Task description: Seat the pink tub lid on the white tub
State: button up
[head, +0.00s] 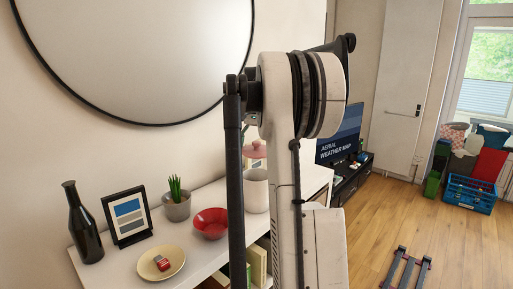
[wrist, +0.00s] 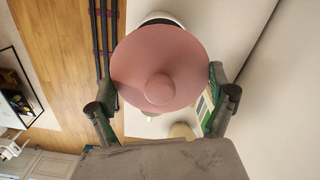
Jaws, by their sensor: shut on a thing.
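The pink tub lid (wrist: 165,52) is a round disc with a raised knob, filling the middle of the wrist view. My gripper (wrist: 160,82) is shut on it, one finger at each side of its rim. In the head view, the lid (head: 256,151) shows partly behind my arm, a little above the white tub (head: 257,190), with a gap between them. The white tub stands upright on the shelf top, partly hidden by my arm. In the wrist view, a pale rim, apparently the tub's (wrist: 161,16), peeks out past the lid's upper edge; the rest is covered.
On the white shelf top (head: 122,262) stand a red bowl (head: 210,223), a potted plant (head: 177,205), a picture frame (head: 128,218), a dark bottle (head: 84,225) and a yellow plate (head: 161,262) with a small red item. The wall and round mirror (head: 140,50) are close behind.

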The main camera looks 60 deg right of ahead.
jog(key=shift+f+b, duration=2.15)
jog(key=shift+f, duration=1.6)
jog(key=shift+f+b, duration=0.65)
jog(key=shift+f, duration=0.4)
jog(key=o, duration=0.8)
jog(key=shift+o, duration=0.8)
jog(key=shift+r+p, duration=2.2)
jog(key=shift+r, duration=1.85)
